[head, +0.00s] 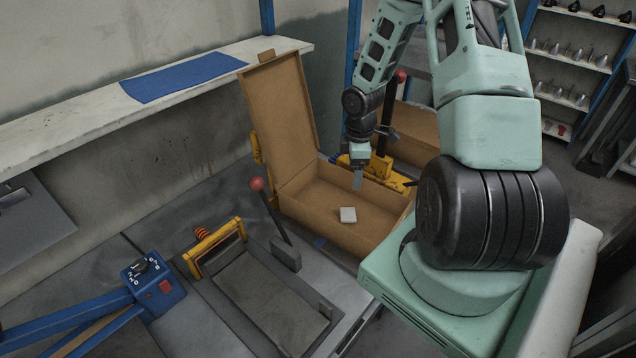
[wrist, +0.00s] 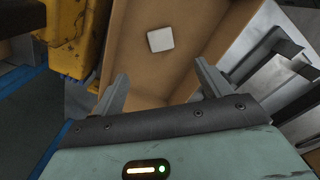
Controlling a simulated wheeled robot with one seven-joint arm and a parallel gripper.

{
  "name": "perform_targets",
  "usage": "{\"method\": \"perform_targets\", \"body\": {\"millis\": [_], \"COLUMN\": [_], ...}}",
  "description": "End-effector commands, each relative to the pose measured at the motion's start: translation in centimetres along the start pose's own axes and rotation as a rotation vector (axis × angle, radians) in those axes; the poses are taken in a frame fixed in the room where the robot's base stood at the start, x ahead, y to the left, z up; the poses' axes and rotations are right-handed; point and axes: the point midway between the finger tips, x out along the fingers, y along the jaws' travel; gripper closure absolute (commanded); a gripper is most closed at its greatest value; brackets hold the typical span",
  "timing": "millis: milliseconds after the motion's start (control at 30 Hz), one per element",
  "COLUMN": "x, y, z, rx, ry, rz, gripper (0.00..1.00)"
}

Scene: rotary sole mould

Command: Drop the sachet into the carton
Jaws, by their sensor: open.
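The sachet (head: 348,215) is a small white square packet. It lies flat on the floor of the open brown carton (head: 345,236), and it also shows in the wrist view (wrist: 160,39). The carton's lid stands upright at its left and back. My gripper (head: 357,182) is above the carton's far part, behind and above the sachet in the head view. In the wrist view my gripper (wrist: 162,88) has its fingers wide apart with nothing between them, and the sachet is clear of both.
A lever with a red knob (head: 257,185) stands close to the carton's left. A yellow-handled mould (head: 215,248) is at the front left. Yellow machine parts (head: 378,166) sit behind the carton. A blue cloth (head: 184,76) lies on the wall shelf.

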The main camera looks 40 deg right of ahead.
Motion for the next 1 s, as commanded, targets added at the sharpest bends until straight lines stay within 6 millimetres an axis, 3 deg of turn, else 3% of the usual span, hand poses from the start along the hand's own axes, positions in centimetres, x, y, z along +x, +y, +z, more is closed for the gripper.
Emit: {"method": "perform_targets", "body": {"millis": [400,600,800,1000], "x": [-9.7,-13.4,-15.2,-15.4], "y": [0.1,0.1,0.0,0.0], "z": [0.1,0.1,0.1,0.0], "rx": [0.002,0.001,0.0,-0.001], "ry": [-0.001,-0.001,-0.001,0.0], "rz": [0.006,0.005,0.001,0.0], "gripper": [0.23,0.23,0.23,0.23]}}
